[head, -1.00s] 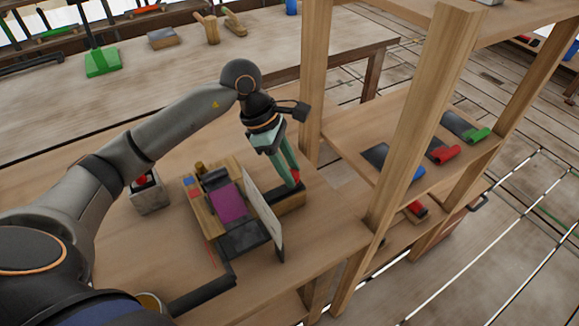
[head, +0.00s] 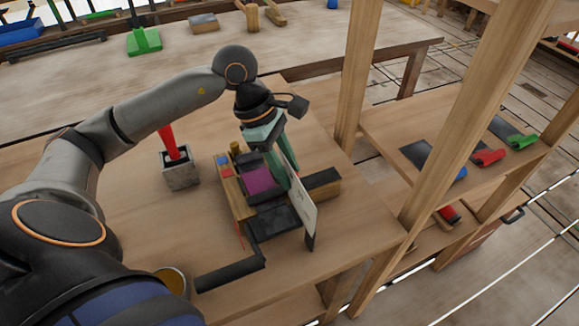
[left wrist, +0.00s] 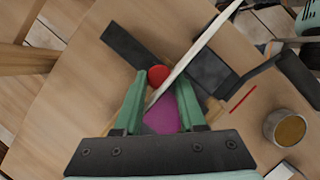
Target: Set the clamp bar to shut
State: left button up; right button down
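In the head view a bench fixture holds a magenta block (head: 258,180), a thin pale panel (head: 299,195) and a dark bar (head: 321,180) on a wooden block at its right. Which part is the clamp bar is not certain; the dark bar (left wrist: 133,47) near a red knob (left wrist: 158,75) fits best. My left gripper (head: 278,170) points down behind the panel, which hides its fingertips. In the left wrist view its green fingers (left wrist: 164,79) are apart, with the red knob between their tips; contact is unclear. A pale green part at the upper right may be my right gripper.
A grey box with a red lever (head: 169,143) stands left of the fixture. A black crank handle (head: 232,272) and a tin (head: 171,279) are at the near edge. A shelf post (head: 357,75) and a shelf with coloured-handled tools (head: 488,157) stand right.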

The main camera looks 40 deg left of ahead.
pick_arm(q)
jog(key=o, duration=0.4)
jog(key=shift+s+a, duration=0.15)
jog(key=shift+s, duration=0.05)
jog(key=shift+o, duration=0.2)
jog(key=v, duration=1.2)
jog(key=shift+r, duration=0.25)
